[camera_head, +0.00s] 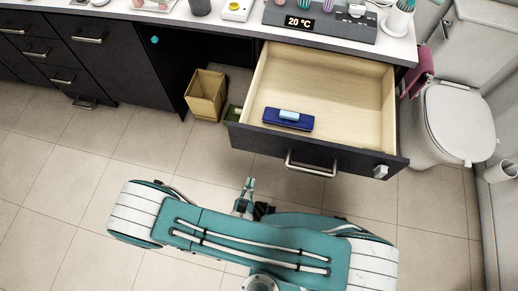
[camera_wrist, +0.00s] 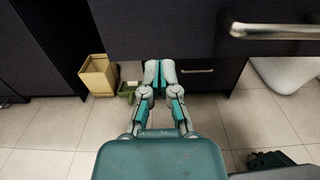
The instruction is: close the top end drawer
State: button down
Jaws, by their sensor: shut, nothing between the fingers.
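The top end drawer stands pulled far out at the right end of the dark vanity; its pale wooden inside (camera_head: 345,90) is in plain view in the head view. Its dark front (camera_head: 260,140) carries a metal bar handle (camera_head: 310,166). In the wrist view, the front (camera_wrist: 190,30) spans the top, with the handle (camera_wrist: 275,31) at upper right. My gripper (camera_head: 249,183) is in front of the drawer, left of the handle. Its fingers (camera_wrist: 160,64) are shut and empty, overlapping the front's lower edge in the picture; I cannot tell whether they touch.
A dark blue case (camera_head: 288,119) with a light blue item on it lies in the drawer. A tan bin (camera_head: 206,94) stands left of the drawer, and a toilet (camera_head: 455,120) stands right. The countertop (camera_head: 240,27) is cluttered. Tiled floor (camera_head: 60,155) is free at left.

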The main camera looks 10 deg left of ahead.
aim_at(261, 145)
jog(key=w, duration=1.1)
jog(key=shift+w+d, duration=0.3)
jog(key=shift+w, duration=0.05)
